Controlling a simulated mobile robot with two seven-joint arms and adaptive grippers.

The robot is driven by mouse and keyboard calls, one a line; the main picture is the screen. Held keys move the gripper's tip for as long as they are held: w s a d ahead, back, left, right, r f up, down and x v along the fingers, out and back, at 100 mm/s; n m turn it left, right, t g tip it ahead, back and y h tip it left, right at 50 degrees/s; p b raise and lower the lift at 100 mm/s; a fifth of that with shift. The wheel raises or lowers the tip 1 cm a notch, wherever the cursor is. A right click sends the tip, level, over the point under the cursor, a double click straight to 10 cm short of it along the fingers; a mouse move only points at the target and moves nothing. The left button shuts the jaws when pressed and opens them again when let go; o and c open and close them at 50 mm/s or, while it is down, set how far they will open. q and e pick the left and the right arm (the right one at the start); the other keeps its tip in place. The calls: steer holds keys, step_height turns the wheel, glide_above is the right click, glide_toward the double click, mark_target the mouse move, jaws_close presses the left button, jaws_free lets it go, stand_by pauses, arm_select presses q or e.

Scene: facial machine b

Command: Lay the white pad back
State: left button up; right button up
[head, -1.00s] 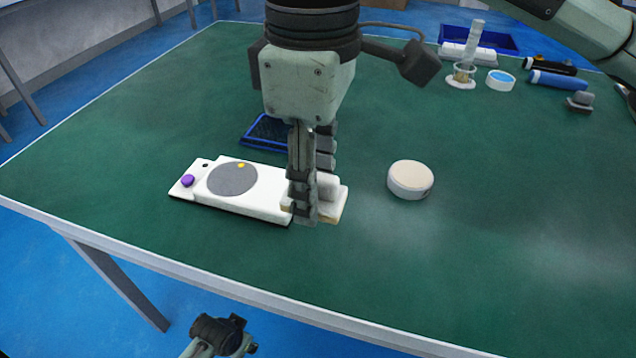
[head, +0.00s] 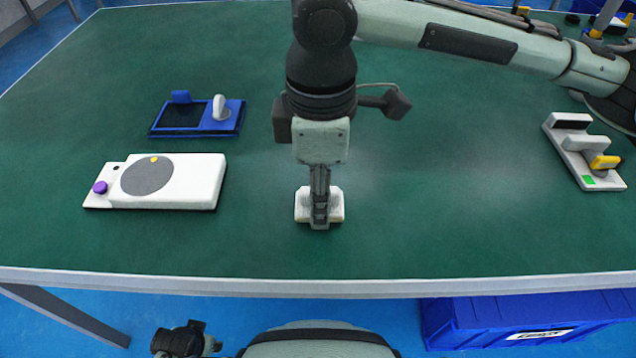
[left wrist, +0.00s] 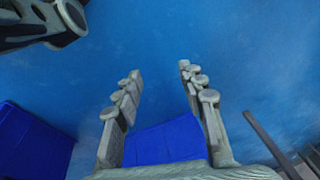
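My right gripper (head: 320,222) points straight down in the middle of the head view. Its fingers are lined up one behind the other and shut on the white pad (head: 301,206), a small white block showing on both sides of them. I cannot tell whether the pad touches the table. To its left lies the white machine (head: 205,180) with a grey disc (head: 147,175) and a purple knob (head: 100,187); pad and machine are apart. My left gripper is open and empty in the left wrist view (left wrist: 160,85), above the blue floor.
A blue tray (head: 236,106) with a white upright piece stands behind the machine. A white device (head: 560,125) with yellow and green parts lies at the right. The green table (head: 440,225) between is clear. A blue bin (head: 470,325) stands below the front edge.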

mark_target(309, 189)
steer(key=shift+f, duration=0.2)
steer(key=o, duration=1.1)
arm_select(q)
steer(key=shift+s+f, duration=0.25)
steer(key=shift+f, duration=0.05)
arm_select(e)
steer(key=shift+f, duration=0.1)
steer(key=shift+b, duration=0.95)
steer(key=r, duration=0.2)
steer(key=a+r, duration=0.1)
steer(key=r, duration=0.1)
steer(key=r+p, duration=0.1)
steer(key=r, duration=0.2)
steer(key=shift+a, duration=0.25)
arm_select(q)
steer(key=shift+w+d+r, duration=0.15)
steer(key=shift+w+r, duration=0.45)
steer(key=shift+r, duration=0.4)
steer(key=shift+w+d+r, duration=0.1)
steer(key=shift+w+r, duration=0.5)
steer(key=shift+r, duration=0.35)
arm_select(e)
steer(key=shift+r, duration=0.5)
